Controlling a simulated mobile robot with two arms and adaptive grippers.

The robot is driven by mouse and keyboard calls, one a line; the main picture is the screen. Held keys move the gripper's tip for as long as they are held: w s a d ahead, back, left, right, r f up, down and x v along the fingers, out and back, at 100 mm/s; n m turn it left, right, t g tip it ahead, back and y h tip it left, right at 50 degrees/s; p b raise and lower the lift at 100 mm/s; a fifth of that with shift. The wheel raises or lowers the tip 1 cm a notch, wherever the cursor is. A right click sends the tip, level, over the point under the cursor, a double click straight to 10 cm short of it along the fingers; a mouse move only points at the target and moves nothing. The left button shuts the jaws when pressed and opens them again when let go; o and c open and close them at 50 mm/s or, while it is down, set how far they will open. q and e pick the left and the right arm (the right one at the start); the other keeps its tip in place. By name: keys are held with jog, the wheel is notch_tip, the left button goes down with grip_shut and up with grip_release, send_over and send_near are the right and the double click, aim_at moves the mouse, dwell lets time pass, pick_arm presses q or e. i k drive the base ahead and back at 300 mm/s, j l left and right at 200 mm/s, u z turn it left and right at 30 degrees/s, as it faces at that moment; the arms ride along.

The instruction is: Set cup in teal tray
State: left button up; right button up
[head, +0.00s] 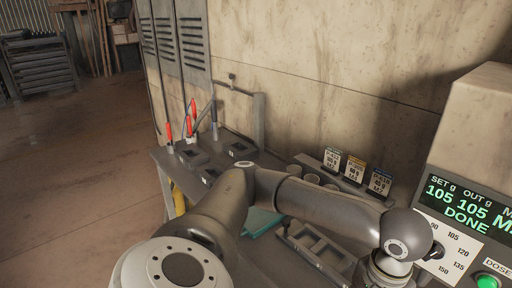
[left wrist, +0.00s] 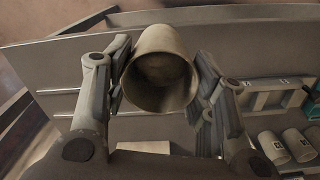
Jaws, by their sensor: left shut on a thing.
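In the left wrist view my left gripper (left wrist: 162,82) is shut on a grey-beige cup (left wrist: 160,42), one finger on each side. I see into the cup's mouth; its inside looks shadowed, and I cannot tell what is in it. The teal tray (head: 262,222) lies on the bench in the head view, mostly hidden behind my left arm. A teal piece (left wrist: 315,92) shows at the right edge of the left wrist view, apart from the held cup. In the head view the gripper itself is out of frame. My right gripper is in neither view.
A dosing machine (head: 465,170) at the right reads 105, 105 and DONE. A grey compartment rack (head: 318,246) lies beside the teal tray. Other cups (head: 311,179) stand near label cards (head: 355,170) at the wall. Red-handled tools (head: 190,124) stand at the bench's far left.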

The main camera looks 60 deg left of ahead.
aim_at(256, 210)
jog(key=i+j+u, duration=0.1)
jog(key=j+u, duration=0.2)
jog(key=j, duration=0.15)
jog(key=i+j+u, duration=0.25)
jog(key=j, duration=0.15)
jog(key=i+j+u, duration=0.1)
jog(key=j+u, duration=0.2)
jog(key=i+j+u, duration=0.25)
jog(key=j, duration=0.15)
